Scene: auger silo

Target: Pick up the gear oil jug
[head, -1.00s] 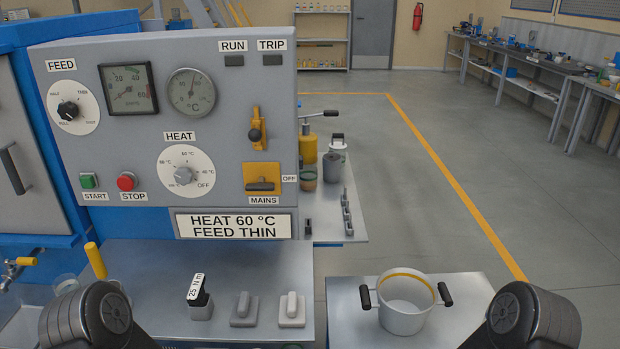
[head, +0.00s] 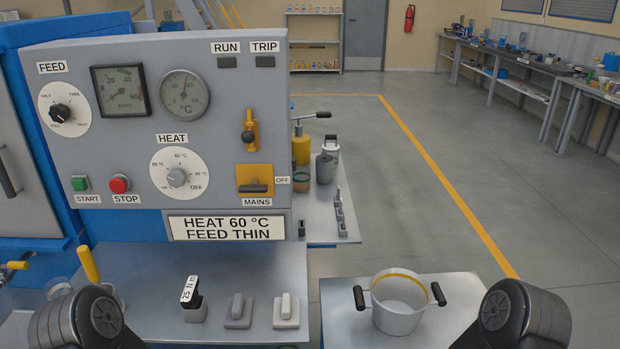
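I cannot tell for sure which thing is the gear oil jug. Possible ones stand close together on a side table behind the control panel's right edge: a grey jug-like vessel (head: 325,168), a pale container with a dark handle (head: 331,146) behind it, and a yellow cylinder (head: 301,150). They are small and far off, and the panel partly hides the group. Only rounded dark links of my two arms show at the bottom left and bottom right. Neither gripper is in view.
The control panel (head: 156,125) blocks the left and centre. A pot (head: 397,318) with two dark handles stands on a metal table (head: 345,331) in front. Dark grey pieces line the side table (head: 318,231). Open floor (head: 440,200) lies to the right.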

